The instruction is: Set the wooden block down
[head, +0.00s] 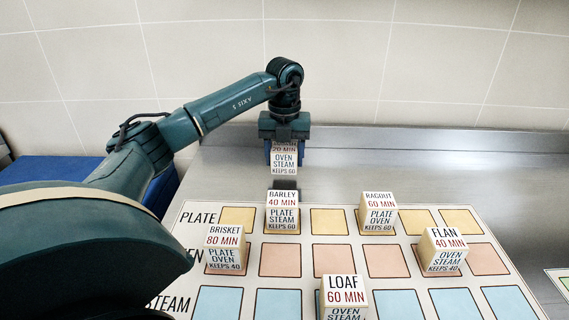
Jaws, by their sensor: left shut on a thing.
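My left gripper (284,140) points down at the back of the steel counter (350,157), behind the chart board. It is shut on a wooden block (284,160), whose front reads "OVEN STEAM KEEPS 60" with "20 MIN" above; its name is mostly hidden by the gripper. The held block is behind the barley block (283,213), which stands on the PLATE row of the chart (333,249). I cannot tell whether the held block touches the counter. My right gripper is not in view.
Other blocks stand on the chart: ragout (380,219), brisket (226,257), flan (443,257) and loaf (344,296). Several coloured squares are empty. The counter behind the chart, right of my gripper, is clear up to the tiled wall (330,60). Another card (562,282) shows at the right edge.

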